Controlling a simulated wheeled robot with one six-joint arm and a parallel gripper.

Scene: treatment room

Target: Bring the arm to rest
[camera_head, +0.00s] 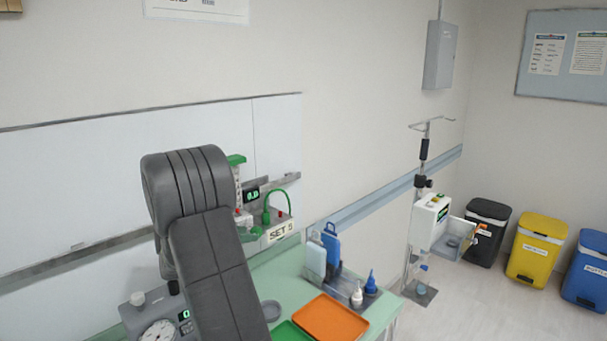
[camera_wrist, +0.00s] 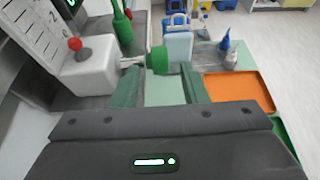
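My dark grey arm (camera_head: 215,265) stands raised in the lower left of the head view, bent at the top. It hides my gripper there. In the wrist view my gripper (camera_wrist: 159,72) shows two green fingers set apart, with pale green tabletop visible between them. It looks open and empty. A green cylindrical part with a metal tip (camera_wrist: 158,60) shows just beyond the fingertips; I cannot tell whether they touch it.
A gauge unit (camera_head: 158,330) stands by my arm. A pole stand (camera_head: 421,220) and bins (camera_head: 537,250) are right. Floor there is clear.

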